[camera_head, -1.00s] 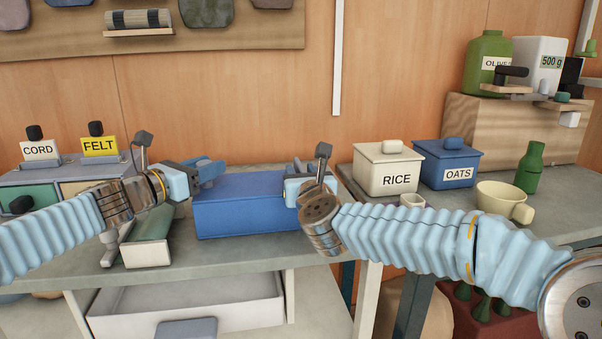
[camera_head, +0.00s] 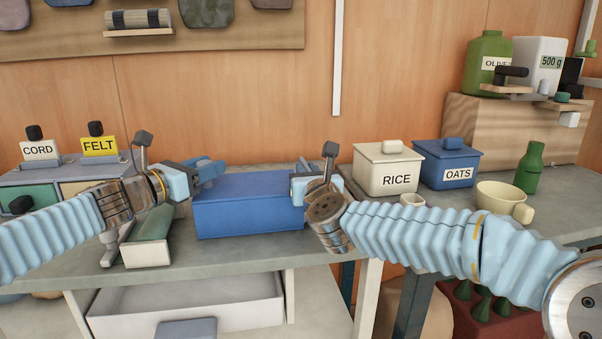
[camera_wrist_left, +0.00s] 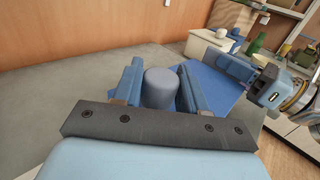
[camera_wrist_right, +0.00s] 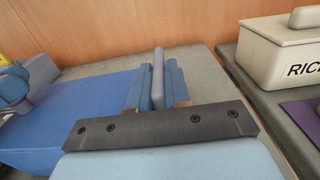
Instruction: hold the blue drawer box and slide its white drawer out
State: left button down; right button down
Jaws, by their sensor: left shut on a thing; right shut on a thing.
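The blue drawer box (camera_head: 248,208) lies on the grey bench, its top and front side visible in the head view; it also shows in the left wrist view (camera_wrist_left: 216,90) and the right wrist view (camera_wrist_right: 75,110). My left gripper (camera_head: 207,170) is at its left end, shut on a round blue-grey knob (camera_wrist_left: 160,88). My right gripper (camera_head: 302,172) is at its right end, shut on an upright blue-grey tab (camera_wrist_right: 158,75). No white drawer shows in the blue box; my right gripper covers part of that end.
A RICE canister (camera_head: 388,168), an OATS canister (camera_head: 447,163) and a cream mug (camera_head: 503,202) stand to the right. A green-topped block (camera_head: 150,240) lies at front left. An open white drawer (camera_head: 185,308) sits under the bench. Behind the box is a wooden wall.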

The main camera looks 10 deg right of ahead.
pick_arm(q)
jog(key=shift+f, duration=0.1)
pick_arm(e)
jog(key=d, duration=1)
jog(key=shift+d, duration=0.2)
jog(key=c, duration=1.2)
grip_release()
jog(key=shift+o, duration=0.2)
jog(key=s, duration=1.2)
pick_arm(q)
jog(key=c, duration=0.5)
grip_release()
jog(key=shift+c, duration=0.2)
